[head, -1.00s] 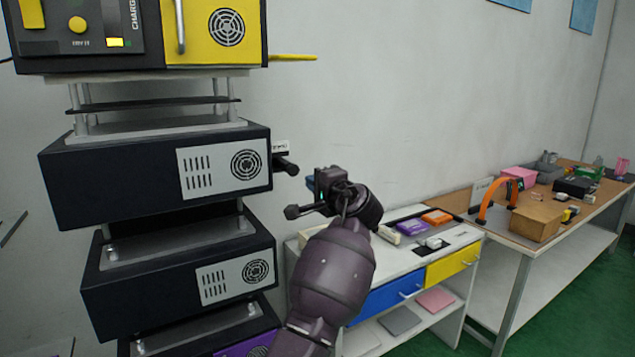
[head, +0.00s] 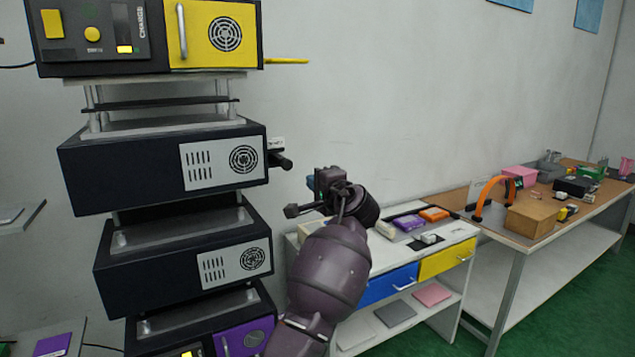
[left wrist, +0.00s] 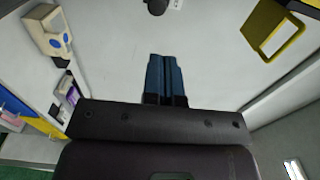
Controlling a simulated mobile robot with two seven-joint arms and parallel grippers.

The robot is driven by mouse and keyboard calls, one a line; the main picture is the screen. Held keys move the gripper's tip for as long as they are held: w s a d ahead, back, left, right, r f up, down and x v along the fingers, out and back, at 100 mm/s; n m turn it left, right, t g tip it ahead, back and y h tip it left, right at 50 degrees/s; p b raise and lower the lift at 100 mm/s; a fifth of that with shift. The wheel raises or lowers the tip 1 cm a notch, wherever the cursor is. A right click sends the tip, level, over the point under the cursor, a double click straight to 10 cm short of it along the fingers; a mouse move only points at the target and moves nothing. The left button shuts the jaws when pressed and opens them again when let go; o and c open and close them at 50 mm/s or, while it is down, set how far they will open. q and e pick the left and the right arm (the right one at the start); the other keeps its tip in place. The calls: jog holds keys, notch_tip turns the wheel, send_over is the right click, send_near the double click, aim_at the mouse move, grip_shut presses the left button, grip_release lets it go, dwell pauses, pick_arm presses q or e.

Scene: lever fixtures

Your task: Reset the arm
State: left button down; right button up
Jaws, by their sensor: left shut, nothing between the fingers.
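My left gripper (head: 312,183) is raised in front of the wall, just right of the stack of dark machines. Its blue fingers are closed together and empty in the left wrist view (left wrist: 165,77). A short black lever (head: 280,160) sticks out from the right side of the upper grey-panelled machine (head: 160,168), beside a small white label. The gripper is apart from it, a little lower and to its right in the head view. A dark round end, likely this lever, shows at the top of the left wrist view (left wrist: 157,6). My right gripper is not in view.
A yellow bar (head: 288,61) juts from the right of the top yellow-fronted machine (head: 215,30). A white cabinet (head: 455,235) with blue and yellow drawers stands behind my arm. A cluttered workbench (head: 515,238) is farther right. The wall area above them is clear.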

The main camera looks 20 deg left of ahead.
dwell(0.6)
pick_arm(q)
jog(key=w+d+r+n+t+h, duration=0.2)
jog(key=d+r+t+h, duration=0.1)
jog(key=d+t+h, duration=0.3)
jog(key=s+f+n+t+h, duration=0.1)
jog(key=s+f+h, duration=0.25)
jog(key=f, duration=0.45)
jog(key=s+f+h, duration=0.3)
jog(key=s+f, duration=0.2)
jog(key=f, duration=0.3)
jog(key=s+a+f+n+g+b, duration=0.1)
jog(key=s+a+f+n+g, duration=0.1)
jog(key=s+f, duration=1.4)
jog(key=s+a+f+n+g+h+b, duration=0.1)
jog(key=s+f+g, duration=0.3)
jog(key=s+f, duration=1.2)
jog(key=s+a, duration=0.1)
jog(key=s, duration=0.2)
jog(key=shift+s+a+f+n+g, duration=0.25)
jog(key=shift+s+f+n+g, duration=0.05)
jog(key=shift+f+n+g, duration=0.1)
jog(key=shift+s+a, duration=0.1)
